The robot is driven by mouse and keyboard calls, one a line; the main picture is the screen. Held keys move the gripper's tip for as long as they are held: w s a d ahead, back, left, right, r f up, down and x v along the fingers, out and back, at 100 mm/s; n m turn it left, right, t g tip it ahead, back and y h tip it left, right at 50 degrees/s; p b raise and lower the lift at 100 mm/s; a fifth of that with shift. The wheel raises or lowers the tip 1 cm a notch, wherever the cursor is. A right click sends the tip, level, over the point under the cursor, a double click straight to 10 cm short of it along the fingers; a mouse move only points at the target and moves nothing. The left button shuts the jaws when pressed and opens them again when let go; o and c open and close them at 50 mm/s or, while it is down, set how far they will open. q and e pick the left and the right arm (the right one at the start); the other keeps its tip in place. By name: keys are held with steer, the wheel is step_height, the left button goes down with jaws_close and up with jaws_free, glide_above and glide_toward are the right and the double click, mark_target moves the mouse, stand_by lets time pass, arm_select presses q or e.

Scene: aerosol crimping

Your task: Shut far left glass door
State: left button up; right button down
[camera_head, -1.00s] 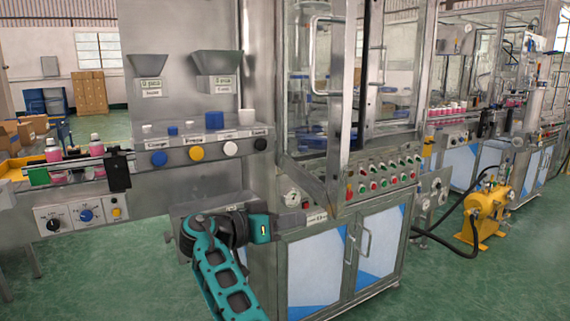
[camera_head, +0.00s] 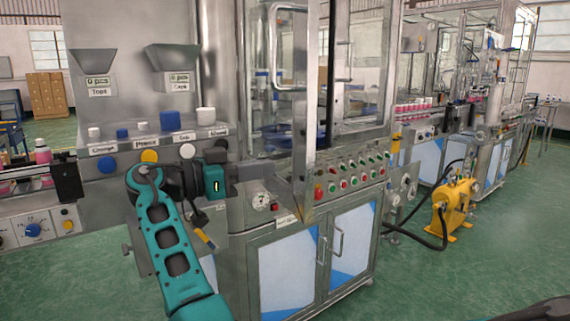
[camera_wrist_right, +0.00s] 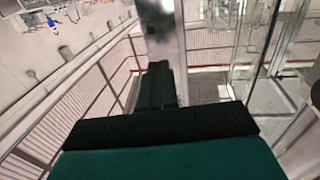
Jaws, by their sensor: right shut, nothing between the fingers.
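The far left glass door (camera_head: 305,110) has a metal frame and a long looped handle (camera_head: 273,50). In the head view it stands swung open, out from the cabinet toward me. My right gripper (camera_head: 268,172) is shut and empty, beside the lower part of this door on its left. In the right wrist view the dark closed fingers (camera_wrist_right: 157,80) point at a metal post (camera_wrist_right: 162,30), with glass panes to the right. I cannot tell whether the fingertips touch the metal. My left gripper is not in view.
A panel of coloured buttons (camera_head: 350,175) runs below the glass doors, above the lower cabinet (camera_head: 285,265). A shelf with coloured knobs (camera_head: 188,151) is behind my right arm. A yellow tank (camera_head: 455,208) with a hose stands on the green floor to the right.

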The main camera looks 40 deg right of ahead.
mark_target(300, 163)
steer(key=shift+x, duration=2.7)
